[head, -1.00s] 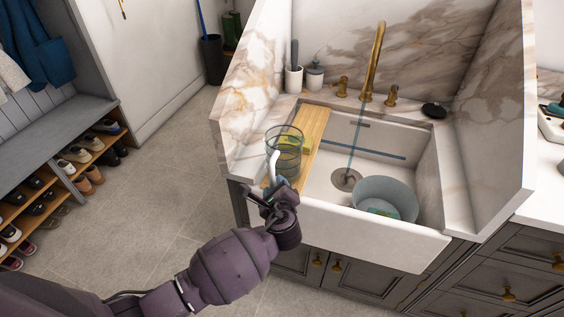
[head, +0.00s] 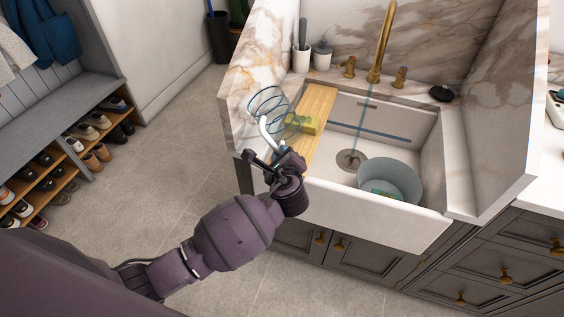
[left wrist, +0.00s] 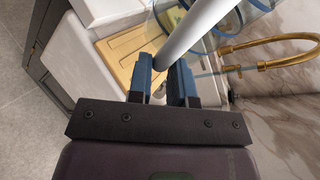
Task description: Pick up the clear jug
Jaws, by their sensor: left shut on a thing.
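The clear jug (head: 268,103) has a see-through body with blue rings and a white handle (head: 264,133). In the head view it is tilted, held up near the left end of the sink. My left gripper (head: 276,160) is shut on the white handle. In the left wrist view the blue finger pads of my left gripper (left wrist: 166,84) close around the white handle (left wrist: 195,30), and part of the clear jug (left wrist: 235,22) shows at the upper right. My right gripper is not in view.
A wooden board (head: 314,108) with a yellow-green sponge (head: 308,124) spans the sink's left side. A grey-blue basin (head: 391,178) sits in the white sink (head: 375,219). A brass faucet (head: 382,45) stands behind. A shoe bench (head: 60,105) is at left; floor between is clear.

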